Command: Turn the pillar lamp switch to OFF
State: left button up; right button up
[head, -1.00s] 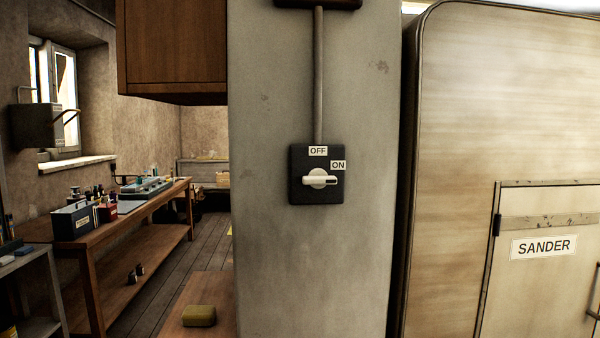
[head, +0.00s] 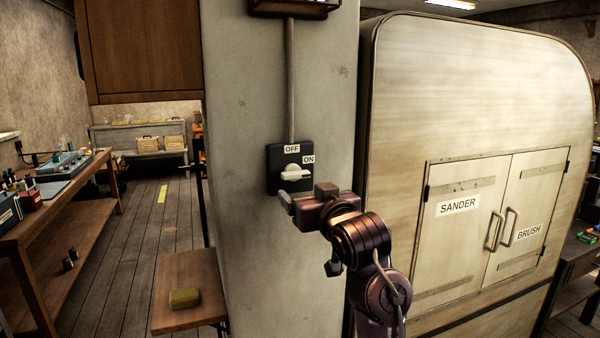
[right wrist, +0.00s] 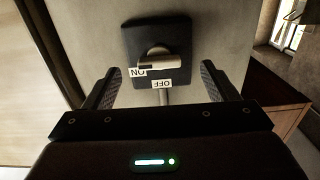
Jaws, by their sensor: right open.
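The pillar lamp switch is a black square plate (head: 274,180) on the grey pillar, with a white knob (head: 296,172). The OFF label is at the top and the ON label at the upper right. The knob's bar lies about level, its dark-marked end to the right, on the ON side. In the right wrist view the picture is turned over, and the knob (right wrist: 158,61) shows between the two fingers. My right gripper (head: 294,193) is open and empty, just in front of the plate's lower part, apart from the knob as far as I can see. My left gripper is not in view.
A conduit (head: 291,80) runs up the pillar (head: 240,250) from the switch. A large cabinet (head: 460,90) labelled SANDER and BRUSH stands right. A small wooden surface (head: 185,270) with a yellowish block (head: 184,298) is at lower left. A workbench (head: 50,205) stands at far left.

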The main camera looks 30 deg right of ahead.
aim_at(297, 175)
jog(key=w+p, duration=0.1)
jog(key=w+d+r+p, duration=0.1)
jog(key=w, duration=0.1)
jog(key=w+r+p, duration=0.1)
jog(key=w, duration=0.1)
jog(key=shift+d, duration=0.25)
jog(key=shift+x, duration=0.75)
jog(key=shift+f, duration=0.1)
jog(key=c, duration=1)
